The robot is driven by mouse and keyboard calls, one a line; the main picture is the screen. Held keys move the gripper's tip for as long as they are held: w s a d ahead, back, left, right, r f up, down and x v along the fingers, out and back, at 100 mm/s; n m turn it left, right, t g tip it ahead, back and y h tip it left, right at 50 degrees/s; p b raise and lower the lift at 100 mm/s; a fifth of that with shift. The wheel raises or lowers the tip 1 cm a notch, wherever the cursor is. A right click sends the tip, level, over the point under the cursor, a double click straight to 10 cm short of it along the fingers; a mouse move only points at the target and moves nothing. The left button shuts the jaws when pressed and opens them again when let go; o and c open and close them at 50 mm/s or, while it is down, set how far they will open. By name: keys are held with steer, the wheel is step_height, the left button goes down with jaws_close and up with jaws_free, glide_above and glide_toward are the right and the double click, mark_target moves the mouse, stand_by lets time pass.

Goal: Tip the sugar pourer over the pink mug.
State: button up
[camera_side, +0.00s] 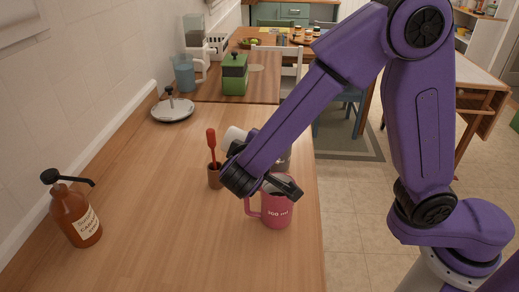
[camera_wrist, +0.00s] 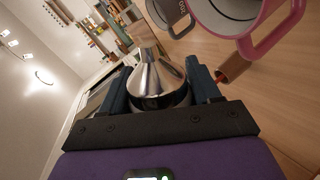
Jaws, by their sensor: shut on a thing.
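The pink mug (camera_side: 277,212) stands upright near the counter's right edge, its handle to the left; it also shows at the top right of the wrist view (camera_wrist: 247,47). My gripper (camera_side: 285,186) is just above the mug's rim in the side view. In the wrist view my gripper (camera_wrist: 158,72) is shut on the sugar pourer (camera_wrist: 158,80), a shiny cone-shaped piece between the two fingers. The pourer is mostly hidden by the gripper in the side view, so its exact tilt is unclear. No sugar is seen falling.
A brown pot (camera_side: 215,178) with a red-handled tool stands left of the mug. A white vessel (camera_side: 235,135) and a grey one (camera_side: 284,160) are partly behind my arm. A brown pump bottle (camera_side: 76,217) stands front left. The counter between is clear.

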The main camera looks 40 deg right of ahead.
steer(key=n+g+h, duration=0.1)
steer(key=n+g, duration=0.1)
steer(key=shift+n, duration=0.3)
steer(key=r+n+g+h, duration=0.1)
steer(key=n, duration=0.1)
steer(key=s+d+r+n+g+h, duration=0.1)
steer(key=n+g, duration=0.1)
steer(key=shift+s+h, duration=0.15)
steer(key=shift+h, duration=0.25)
stand_by(0.4)
steer(key=shift+d+r+g+h, duration=0.1)
steer(key=shift+d+g+h, duration=0.4)
steer(key=shift+h, duration=0.6)
steer(key=h, duration=0.1)
steer(key=m, duration=0.1)
steer(key=m+g+h, duration=0.1)
steer(key=shift+d+r+h, duration=0.25)
steer(key=shift+d+h, duration=0.05)
steer(key=shift+d, duration=0.1)
stand_by(1.2)
